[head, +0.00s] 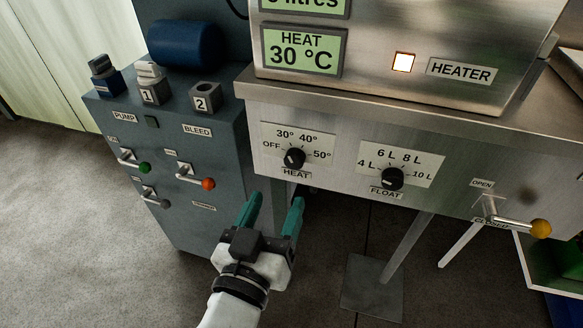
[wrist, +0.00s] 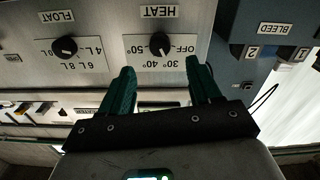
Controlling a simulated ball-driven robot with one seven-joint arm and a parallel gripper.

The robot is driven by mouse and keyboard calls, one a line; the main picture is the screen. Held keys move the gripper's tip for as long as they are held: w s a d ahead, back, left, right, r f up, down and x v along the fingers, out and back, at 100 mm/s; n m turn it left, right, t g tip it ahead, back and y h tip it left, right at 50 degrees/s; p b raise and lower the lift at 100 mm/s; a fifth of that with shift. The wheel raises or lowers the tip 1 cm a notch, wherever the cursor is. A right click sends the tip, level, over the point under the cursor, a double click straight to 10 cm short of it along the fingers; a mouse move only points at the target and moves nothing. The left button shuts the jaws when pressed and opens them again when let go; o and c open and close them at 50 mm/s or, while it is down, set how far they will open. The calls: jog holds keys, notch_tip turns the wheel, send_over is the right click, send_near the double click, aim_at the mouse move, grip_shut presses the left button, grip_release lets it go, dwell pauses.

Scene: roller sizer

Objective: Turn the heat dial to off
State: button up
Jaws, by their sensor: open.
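The heat dial (head: 294,158) is a black round knob on a white scale plate marked OFF, 30°, 40° and 50°, on the steel panel's left side. It also shows in the upside-down wrist view (wrist: 160,44), where its pale mark points towards 30°. The heat display (head: 300,52) above reads 30 °C. My gripper (head: 276,205) has two green fingers, spread apart and empty. It is below the dial in the head view and not touching it. In the wrist view the dial lies beyond the gap between the fingertips (wrist: 160,68).
The float dial (head: 392,179) sits right of the heat dial. A lever with a yellow knob (head: 540,228) sticks out further right. A grey-blue cabinet with a red-knobbed lever (head: 208,183) and a green-knobbed lever (head: 145,167) stands left. The heater lamp (head: 403,62) is lit.

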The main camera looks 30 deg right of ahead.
aim_at(293, 166)
jog(key=b+x, duration=0.1)
jog(key=x, duration=0.8)
jog(key=shift+d+f, duration=0.1)
jog(key=c, duration=1)
